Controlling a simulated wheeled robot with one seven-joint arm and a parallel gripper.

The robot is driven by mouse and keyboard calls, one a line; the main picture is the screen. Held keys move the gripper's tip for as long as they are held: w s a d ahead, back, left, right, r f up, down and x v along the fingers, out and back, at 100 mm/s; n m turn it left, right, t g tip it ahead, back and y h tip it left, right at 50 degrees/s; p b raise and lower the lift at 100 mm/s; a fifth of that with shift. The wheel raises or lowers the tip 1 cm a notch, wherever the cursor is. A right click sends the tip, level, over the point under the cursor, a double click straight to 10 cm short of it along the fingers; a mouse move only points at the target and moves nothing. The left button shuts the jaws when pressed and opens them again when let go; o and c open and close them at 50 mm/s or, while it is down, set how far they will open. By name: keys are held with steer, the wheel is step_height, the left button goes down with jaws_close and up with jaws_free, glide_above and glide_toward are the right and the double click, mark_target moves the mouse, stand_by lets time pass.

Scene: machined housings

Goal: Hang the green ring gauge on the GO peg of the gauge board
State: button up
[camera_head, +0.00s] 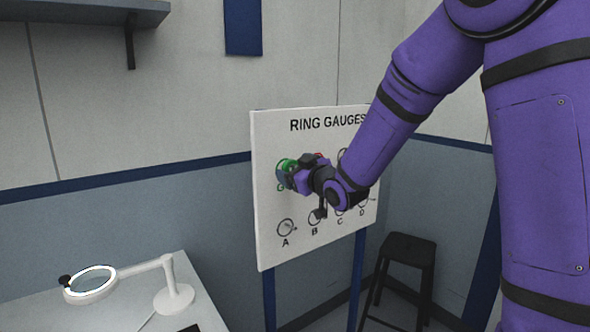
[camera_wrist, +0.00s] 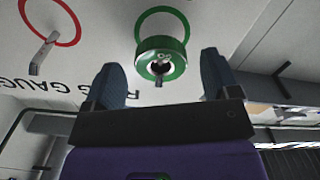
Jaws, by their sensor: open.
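The green ring gauge (camera_wrist: 176,68) is on the GO peg, whose grey tip (camera_wrist: 158,83) shows at the ring's opening in the wrist view. Behind it is a painted green circle (camera_wrist: 183,16) on the gauge board. In the head view the ring (camera_head: 284,163) shows at the board's left side, partly hidden by my gripper. My gripper (camera_wrist: 160,64) is open, with one dark finger on each side of the ring and a visible gap to each. The gauge board (camera_head: 270,240) stands upright on blue legs.
A red circle (camera_wrist: 76,36) with an empty peg (camera_wrist: 42,54) is beside the green one. Lettered circles, A (camera_head: 286,228) among them, line the board's lower part. A magnifier lamp (camera_head: 174,295) stands on a bench at lower left; a black stool (camera_head: 408,250) is at right.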

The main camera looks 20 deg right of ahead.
steer(key=s+d+r+m+g+h, duration=0.1)
steer(key=s+d+m+g+h, duration=0.2)
steer(key=s, duration=0.7)
steer(key=s+d+r+m+g+h, duration=0.25)
steer(key=s+d, duration=0.25)
steer(key=s, duration=0.5)
steer(key=s+f+m+g, duration=0.1)
steer(key=s+g, duration=0.5)
steer(key=s, duration=1.3)
steer(key=shift+a+f+m, duration=0.15)
steer(key=shift+a+m, duration=0.2)
steer(key=shift+m, duration=0.2)
steer(key=shift+g, duration=0.25)
steer(key=shift+c, duration=0.5)
